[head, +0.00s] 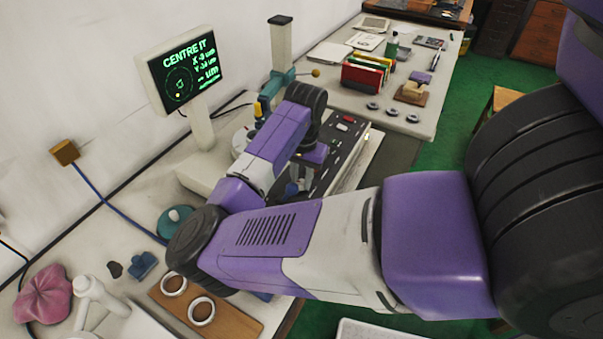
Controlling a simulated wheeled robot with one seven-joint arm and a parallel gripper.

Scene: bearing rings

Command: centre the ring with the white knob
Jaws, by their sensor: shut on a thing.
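My gripper (312,156) points down over the machine with the black panel (345,140); my own arm covers much of it. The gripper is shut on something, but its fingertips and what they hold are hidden. A teal disc with a white knob on top (174,214) sits on the bench at left; I cannot tell whether this is the task's knob. The ring on the machine is hidden behind my arm. The screen (182,70) reads CENTRE IT, with X and Y values too small to read surely, and a yellow dot low on a green circle.
Two pale rings (202,311) lie on a brown board (245,322) in front. Several small rings (392,111) lie on the far bench.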

